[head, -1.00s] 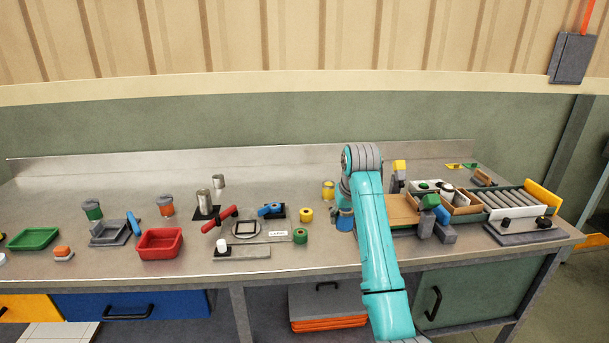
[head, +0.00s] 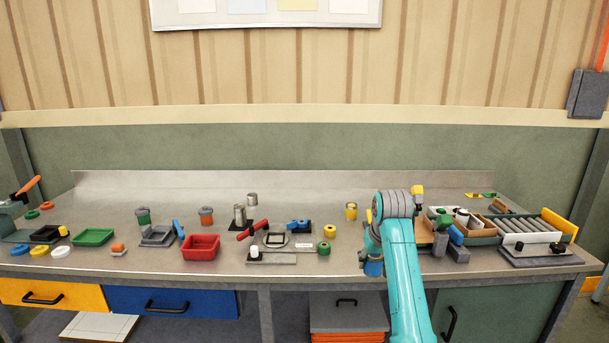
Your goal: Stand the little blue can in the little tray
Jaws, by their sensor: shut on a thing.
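The little blue can (head: 373,268) is in my gripper (head: 373,256), near the front edge of the bench, right of the middle. My gripper is shut on it from above and hides its top. The can looks upright; I cannot tell whether its base is clear of the bench. Several small trays stand to the left: a red tray (head: 201,254), a green tray (head: 93,237) and a black tray (head: 36,240) with a yellow piece at its right side. I cannot tell which is the little tray. My gripper is well to the right of all three.
A yellow can (head: 351,211) stands behind my gripper. A green ring-like piece (head: 323,248) and a plate with a square frame (head: 275,240) lie to its left. A roller conveyor (head: 527,227) and boxes fill the right end. The bench's front strip is fairly clear.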

